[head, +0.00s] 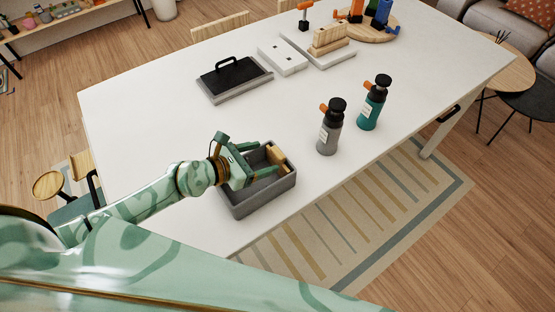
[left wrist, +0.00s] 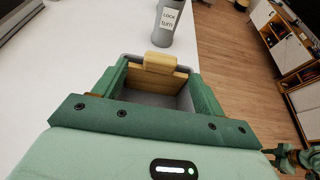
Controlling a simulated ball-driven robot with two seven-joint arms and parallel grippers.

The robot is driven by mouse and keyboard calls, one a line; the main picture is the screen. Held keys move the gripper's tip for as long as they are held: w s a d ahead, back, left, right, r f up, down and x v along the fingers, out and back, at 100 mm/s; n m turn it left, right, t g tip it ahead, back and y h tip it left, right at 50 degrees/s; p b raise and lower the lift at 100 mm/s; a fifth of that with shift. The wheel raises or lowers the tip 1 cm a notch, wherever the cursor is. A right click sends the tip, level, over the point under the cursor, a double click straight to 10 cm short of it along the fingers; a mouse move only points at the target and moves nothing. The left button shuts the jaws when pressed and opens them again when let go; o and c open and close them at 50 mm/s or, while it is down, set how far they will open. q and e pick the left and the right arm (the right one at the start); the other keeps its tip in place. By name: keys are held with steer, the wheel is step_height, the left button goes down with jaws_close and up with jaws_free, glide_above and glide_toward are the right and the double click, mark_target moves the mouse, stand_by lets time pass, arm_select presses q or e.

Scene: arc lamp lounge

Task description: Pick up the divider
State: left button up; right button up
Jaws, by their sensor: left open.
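The divider (head: 277,157) is a light wooden board with a raised tab on its top edge. It stands across the inside of a grey open bin (head: 262,199) near the table's front edge. My left gripper (head: 267,160) is open over the bin, its fingers pointing toward the divider. In the left wrist view the divider (left wrist: 153,79) and its tab lie ahead, between the two green fingers, and the gripper is not closed on it. Whether the fingers touch it I cannot tell. The lower part of the divider is hidden inside the bin.
A grey bottle (head: 329,127) and a teal bottle (head: 373,103) stand to the right of the bin. A grey tray with a black handled lid (head: 235,75) lies farther back. White blocks and a round wooden board are at the far end. The white table (head: 150,120) is clear to the left.

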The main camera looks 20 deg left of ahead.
mark_target(281, 152)
arm_select(q)
steer(key=shift+x, duration=1.25)
steer(key=b+x, duration=0.1)
steer(key=x, duration=0.4)
steer(key=shift+w+d, duration=0.2)
steer(key=shift+s, duration=0.1)
steer(key=c, duration=1.1)
